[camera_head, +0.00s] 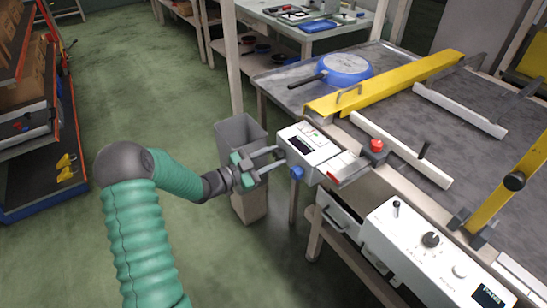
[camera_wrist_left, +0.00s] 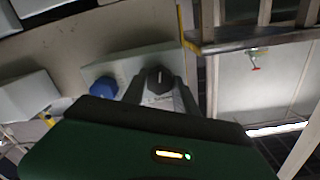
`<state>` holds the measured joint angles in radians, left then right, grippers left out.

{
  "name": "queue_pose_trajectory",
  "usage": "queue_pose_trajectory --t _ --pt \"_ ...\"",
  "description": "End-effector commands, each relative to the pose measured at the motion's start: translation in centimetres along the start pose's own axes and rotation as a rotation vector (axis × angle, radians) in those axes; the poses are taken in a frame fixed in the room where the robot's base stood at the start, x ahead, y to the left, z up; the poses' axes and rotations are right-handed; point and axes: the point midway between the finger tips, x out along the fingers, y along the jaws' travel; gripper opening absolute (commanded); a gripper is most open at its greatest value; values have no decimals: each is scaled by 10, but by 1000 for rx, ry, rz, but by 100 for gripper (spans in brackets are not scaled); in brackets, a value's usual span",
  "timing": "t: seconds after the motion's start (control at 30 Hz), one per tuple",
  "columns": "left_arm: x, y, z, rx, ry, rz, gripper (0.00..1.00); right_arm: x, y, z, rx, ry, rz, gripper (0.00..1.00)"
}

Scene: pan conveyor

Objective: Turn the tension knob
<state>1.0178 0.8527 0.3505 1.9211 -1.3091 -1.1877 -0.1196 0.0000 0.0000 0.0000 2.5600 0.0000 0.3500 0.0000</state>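A white control box (camera_head: 308,144) with a small dark display is fixed at the near left corner of the conveyor table. A dark knob (camera_wrist_left: 159,79) with a pale pointer line is on the box's side; in the head view it is mostly hidden by the fingers. Which control is the tension knob cannot be read. My left gripper (camera_head: 272,159) is at the box's left side, fingers apart. In the left wrist view, the fingers lie either side of the dark knob; contact cannot be told. A blue knob (camera_head: 297,173) sits below, also in the wrist view (camera_wrist_left: 102,88). My right gripper is not shown.
A red button (camera_head: 376,146) is to the box's right. A white panel (camera_head: 425,262) with a dial stands at the front right. A yellow rail (camera_head: 390,84) and a blue pan (camera_head: 346,66) are on the table. A grey bin (camera_head: 240,133) stands behind my gripper.

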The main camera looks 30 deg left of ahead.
Motion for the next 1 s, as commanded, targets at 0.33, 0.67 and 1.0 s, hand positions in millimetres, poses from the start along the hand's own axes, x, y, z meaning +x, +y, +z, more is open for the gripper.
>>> queue_pose_trajectory --t 0.33,0.67,1.0 --pt "0 0 0 0 -1 0 56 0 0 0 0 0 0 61" --pt "-35 -2 -2 -1 -5 -2 56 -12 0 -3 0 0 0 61" --pt "-133 -2 0 -2 -5 -3 56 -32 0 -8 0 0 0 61"
